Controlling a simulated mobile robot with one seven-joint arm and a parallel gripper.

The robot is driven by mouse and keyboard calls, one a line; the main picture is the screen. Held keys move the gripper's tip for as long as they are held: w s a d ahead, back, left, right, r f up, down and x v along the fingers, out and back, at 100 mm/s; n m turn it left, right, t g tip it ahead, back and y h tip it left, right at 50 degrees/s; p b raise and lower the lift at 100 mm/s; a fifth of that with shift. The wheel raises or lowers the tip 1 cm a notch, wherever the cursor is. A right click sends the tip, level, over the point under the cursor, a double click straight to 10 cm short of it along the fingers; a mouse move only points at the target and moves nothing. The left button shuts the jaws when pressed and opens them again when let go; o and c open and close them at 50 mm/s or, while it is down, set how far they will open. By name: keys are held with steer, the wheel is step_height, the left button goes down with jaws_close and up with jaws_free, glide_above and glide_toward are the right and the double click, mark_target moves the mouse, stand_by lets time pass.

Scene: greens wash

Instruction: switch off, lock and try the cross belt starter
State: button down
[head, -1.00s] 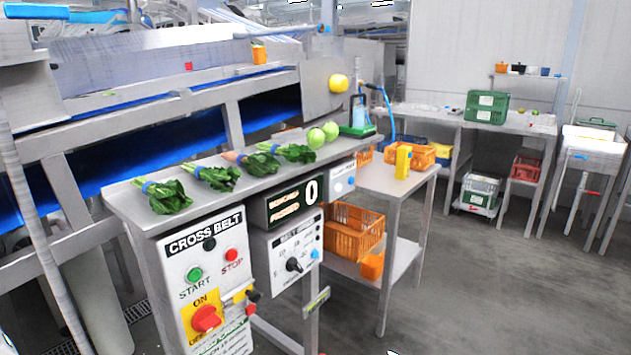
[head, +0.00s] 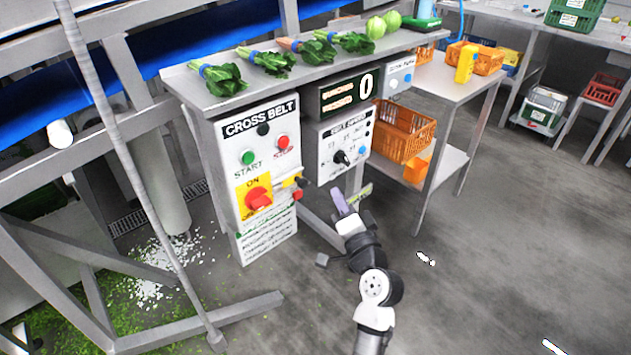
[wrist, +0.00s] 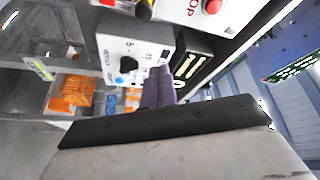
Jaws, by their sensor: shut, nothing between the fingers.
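The cross belt starter (head: 231,165) is a white box under the bench, with a green start button (head: 248,157), a red stop button (head: 282,142) and a red rotary switch (head: 258,199) on a yellow plate. The words ON and OFF on that plate are partly hidden or too small to read the switch's position surely. A red and a yellow item (head: 296,189) hang at the box's right side. My gripper (head: 346,200) is shut and empty, to the right of the starter and apart from it. In the wrist view its fingers (wrist: 158,88) show before the belt speed box.
The belt speed box (head: 330,150) with a black knob and the counter display (head: 345,92) stand right of the starter. Bunched greens (head: 222,78) lie on the bench above. An orange crate (head: 403,132) stands on the side table's shelf.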

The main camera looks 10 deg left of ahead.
steer(key=f+p+x, duration=0.1)
steer(key=p+x, duration=0.2)
steer(key=x, duration=0.7)
steer(key=shift+s+a+f+p, duration=0.15)
steer(key=shift+s+a+f, duration=0.3)
steer(key=shift+s, duration=0.2)
steer(key=shift+s+a+f+p, duration=0.15)
steer(key=shift+s+a+f, duration=0.25)
steer(key=shift+s, duration=0.25)
steer(key=shift+s+a, duration=0.1)
steer(key=shift+a, duration=0.05)
steer(key=shift+s+a+p, duration=0.3)
steer(key=shift+s+a, duration=0.35)
steer(key=shift+s, duration=0.2)
steer(key=shift+s+a+p, duration=0.3)
steer(key=shift+s+a, duration=0.35)
steer(key=shift+s, duration=0.15)
